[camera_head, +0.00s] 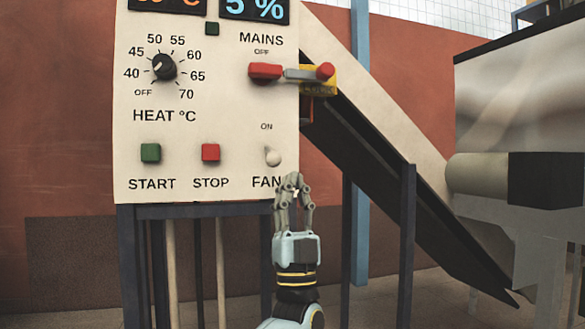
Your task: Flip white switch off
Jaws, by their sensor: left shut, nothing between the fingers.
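The white switch (273,157) is a small toggle on the cream control panel (230,110), above the FAN label and below the word ON. Its rounded knob appears to point downward, away from ON. My left gripper (293,181) points up just below and right of the switch, at the panel's lower right corner. Its fingers are shut and hold nothing. My right gripper is out of view.
The panel also carries a green START button (151,153), a red STOP button (211,153), a black heat dial (164,67) and a red MAINS handle (265,71). A dark sloping chute (400,195) runs down to the right. A blue post (407,240) stands right of my gripper.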

